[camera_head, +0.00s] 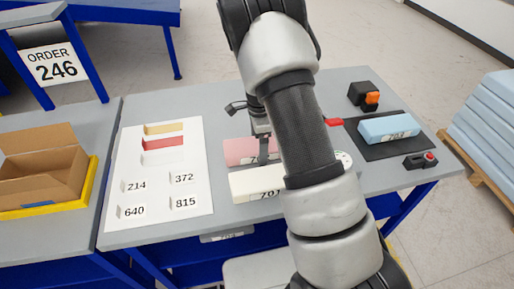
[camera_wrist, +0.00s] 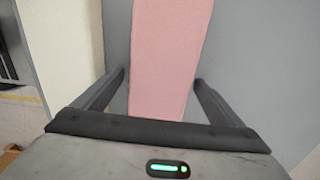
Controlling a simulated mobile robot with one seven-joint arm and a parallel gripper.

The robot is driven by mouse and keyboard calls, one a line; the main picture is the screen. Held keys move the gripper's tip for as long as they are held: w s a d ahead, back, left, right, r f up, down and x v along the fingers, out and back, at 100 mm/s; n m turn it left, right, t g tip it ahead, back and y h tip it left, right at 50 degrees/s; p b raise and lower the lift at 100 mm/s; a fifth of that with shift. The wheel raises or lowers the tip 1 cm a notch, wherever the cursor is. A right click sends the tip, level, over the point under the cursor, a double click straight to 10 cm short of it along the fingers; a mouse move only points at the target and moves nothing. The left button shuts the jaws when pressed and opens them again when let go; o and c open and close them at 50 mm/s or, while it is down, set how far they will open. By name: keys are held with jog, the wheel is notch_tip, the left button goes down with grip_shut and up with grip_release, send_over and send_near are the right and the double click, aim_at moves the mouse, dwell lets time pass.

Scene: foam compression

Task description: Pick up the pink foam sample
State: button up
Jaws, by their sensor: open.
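The pink foam sample (camera_head: 238,150) is a flat pink block lying on the grey table, partly hidden behind my arm and gripper. In the wrist view the pink foam sample (camera_wrist: 170,50) runs up the middle of the picture as a long bar. My gripper (camera_wrist: 159,78) is open, with one finger on each side of the bar's near end and a visible gap on both sides. In the head view my gripper (camera_head: 262,138) is at the sample's right part; its fingertips are hard to make out.
A cream block (camera_head: 255,185) with a number lies just in front of the pink sample. A blue block (camera_head: 388,128) sits on a black mat (camera_head: 372,150) at right. A white sheet (camera_head: 160,222) with colored strips and numbers lies left. A cardboard box (camera_head: 40,175) stands far left.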

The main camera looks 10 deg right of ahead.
jog(key=shift+f, duration=0.15)
jog(key=c, duration=1.1)
